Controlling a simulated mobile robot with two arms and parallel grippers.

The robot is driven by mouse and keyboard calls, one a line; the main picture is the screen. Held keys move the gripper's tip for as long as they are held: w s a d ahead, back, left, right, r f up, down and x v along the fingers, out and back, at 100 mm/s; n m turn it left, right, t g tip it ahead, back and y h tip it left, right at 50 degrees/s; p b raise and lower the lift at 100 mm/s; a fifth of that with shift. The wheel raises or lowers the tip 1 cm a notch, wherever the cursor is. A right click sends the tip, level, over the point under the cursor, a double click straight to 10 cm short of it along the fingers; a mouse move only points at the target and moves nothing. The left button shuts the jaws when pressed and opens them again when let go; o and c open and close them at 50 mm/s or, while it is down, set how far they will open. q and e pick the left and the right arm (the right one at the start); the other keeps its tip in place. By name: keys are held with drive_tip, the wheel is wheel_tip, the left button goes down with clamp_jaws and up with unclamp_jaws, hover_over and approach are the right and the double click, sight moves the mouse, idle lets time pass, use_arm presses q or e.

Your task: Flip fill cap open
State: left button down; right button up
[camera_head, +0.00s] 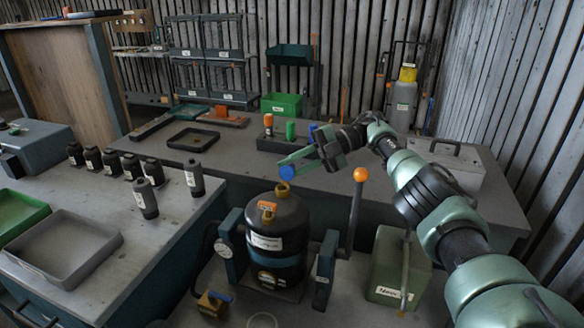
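A black tank (277,235) with white labels stands upright between two blue-grey side brackets. On its top are a brass neck (283,188) and an orange fitting (267,208). A round blue cap (287,172) shows just above the neck; I cannot tell whether it is tilted or seated. My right gripper (290,161) reaches in from the right, its green fingertips right above the blue cap. Whether they touch the cap or are apart is too small to tell. My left gripper is out of view.
A green-grey canister (398,268) is at the lower right. Several black bottles (146,198) and a grey tray (64,248) are on the left bench. A grey case (447,163) stands behind my arm.

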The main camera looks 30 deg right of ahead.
drive_tip(key=shift+o, duration=1.2)
drive_tip(key=shift+r, duration=0.45)
wheel_tip(320, 180, up, 12)
wheel_tip(320, 180, up, 7)
drive_tip(key=p, duration=0.4)
hover_over(292, 165)
drive_tip(key=shift+w+d, duration=0.1)
